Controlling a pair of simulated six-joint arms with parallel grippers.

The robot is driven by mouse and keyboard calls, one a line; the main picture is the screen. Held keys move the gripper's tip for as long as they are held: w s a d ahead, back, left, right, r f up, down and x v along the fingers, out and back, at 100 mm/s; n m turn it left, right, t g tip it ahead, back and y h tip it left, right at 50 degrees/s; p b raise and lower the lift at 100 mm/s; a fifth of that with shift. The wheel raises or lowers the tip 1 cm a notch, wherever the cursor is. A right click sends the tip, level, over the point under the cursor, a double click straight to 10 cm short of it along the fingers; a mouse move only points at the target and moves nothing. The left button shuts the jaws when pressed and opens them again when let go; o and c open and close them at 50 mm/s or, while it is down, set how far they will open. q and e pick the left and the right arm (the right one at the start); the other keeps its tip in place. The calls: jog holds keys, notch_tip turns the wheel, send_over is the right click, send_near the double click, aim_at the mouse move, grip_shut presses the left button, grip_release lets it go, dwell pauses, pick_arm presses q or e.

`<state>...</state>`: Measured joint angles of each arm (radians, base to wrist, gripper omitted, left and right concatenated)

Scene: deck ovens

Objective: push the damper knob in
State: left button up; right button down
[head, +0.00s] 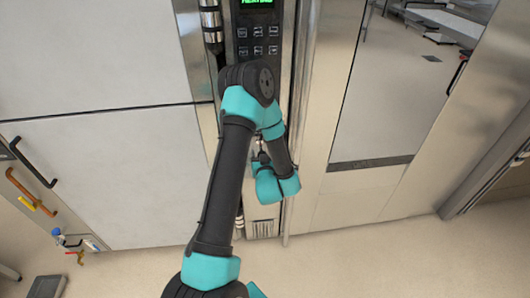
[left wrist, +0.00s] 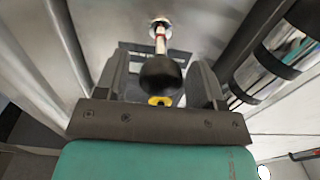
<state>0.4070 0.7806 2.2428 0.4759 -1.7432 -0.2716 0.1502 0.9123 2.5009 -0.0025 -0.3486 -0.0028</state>
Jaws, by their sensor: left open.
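The damper knob (left wrist: 159,76) is a black ball on a thin rod with red and pale bands. The rod runs to a round collar on the steel oven front in the left wrist view. The rod shows between ball and collar, so the knob stands out from the panel. My left gripper (left wrist: 160,68) is open, with one finger on each side of the ball. A gap shows beside the ball on both sides, and I see no grip on it. In the head view my own arm largely covers the gripper and knob.
A control panel (head: 258,32) with buttons and a green display is above my arm. A steel handle tube with black bands (left wrist: 268,68) runs close to the right of the gripper. A glass oven door (head: 385,90) is at right, and floor is open below.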

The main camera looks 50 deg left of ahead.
pick_arm(q)
jog(key=shift+x, duration=0.8)
jog(key=shift+c, duration=0.3)
